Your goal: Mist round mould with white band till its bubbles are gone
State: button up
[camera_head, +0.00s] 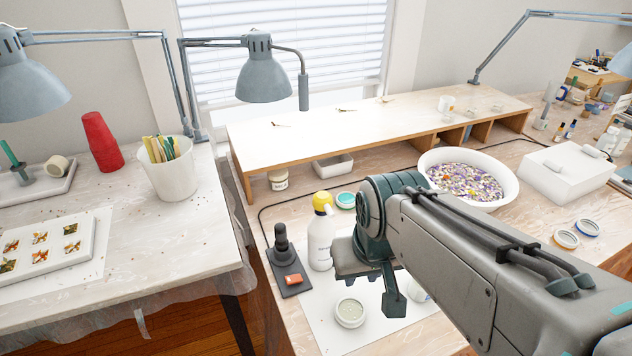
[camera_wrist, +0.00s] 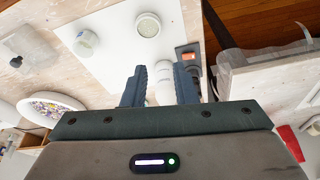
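A round mould with a white band (camera_head: 350,312) lies on the white sheet and holds pale greenish, speckled contents. It also shows at the top of the wrist view (camera_wrist: 148,25). A white spray bottle with a yellow top (camera_head: 321,240) stands at the back of the sheet. In the wrist view, the white bottle (camera_wrist: 164,88) appears between the fingers, farther off. My gripper (camera_wrist: 160,68) is open, its fingers apart with no visible contact on the bottle. In the head view, my gripper is right of the bottle, above the sheet, and my arm hides part of the bench.
A dark stand with an orange switch (camera_head: 292,279) is left of the bottle. A white cup (camera_wrist: 85,42) is on the sheet (camera_head: 318,322). A teal-banded mould (camera_head: 345,200) lies behind; a blue-banded one (camera_head: 587,227) and a tan-banded one (camera_head: 566,239) lie right. A bowl (camera_head: 508,190) stands behind my arm.

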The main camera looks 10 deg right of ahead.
jog(key=w+r, duration=0.1)
jog(key=w+r+m, duration=0.1)
jog(key=w, duration=0.1)
jog(key=w+r+m, duration=0.1)
jog(key=w, duration=0.1)
jog(key=shift+r, duration=0.25)
grip_shut()
jog(key=w+r+m+g, duration=0.1)
jog(key=w+m, duration=0.5)
jog(key=w, duration=0.6)
jog(key=w+r+m+g+p, duration=0.1)
jog(key=w+r+m, duration=0.3)
jog(key=w, duration=0.9)
jog(key=shift+d+r+m+g, duration=0.15)
jog(key=shift+r+m+g, duration=0.25)
jog(key=shift+m, duration=1.4)
jog(key=shift+f, duration=0.1)
